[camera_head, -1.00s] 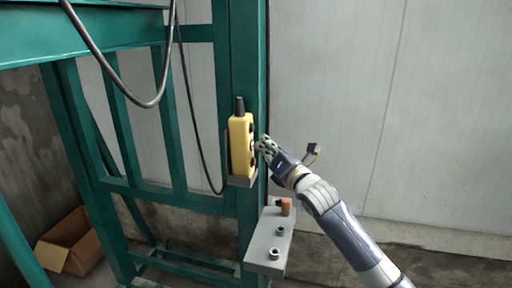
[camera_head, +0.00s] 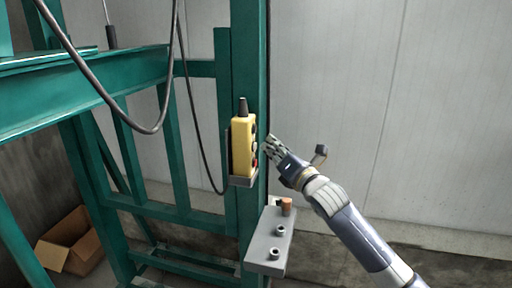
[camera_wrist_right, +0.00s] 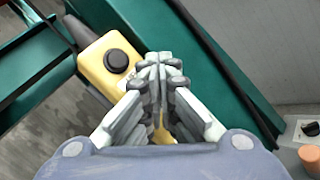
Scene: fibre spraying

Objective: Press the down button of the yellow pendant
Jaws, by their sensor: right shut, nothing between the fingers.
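In the right wrist view the pendant (camera_wrist_right: 98,66) shows one round black button (camera_wrist_right: 116,61) beyond the fingers. The rest of its face is hidden behind them. My right gripper (camera_head: 268,143) is shut and empty, just right of the pendant, with a small gap in the head view. Its fingertips (camera_wrist_right: 160,62) meet in front of the pendant in the wrist view. My left gripper is not in view.
A grey box with knobs (camera_head: 262,256) is mounted low on the green post (camera_head: 249,60). A dark cable (camera_head: 135,128) hangs at the left. An open cardboard box (camera_head: 72,242) lies on the floor. The pale wall at right is clear.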

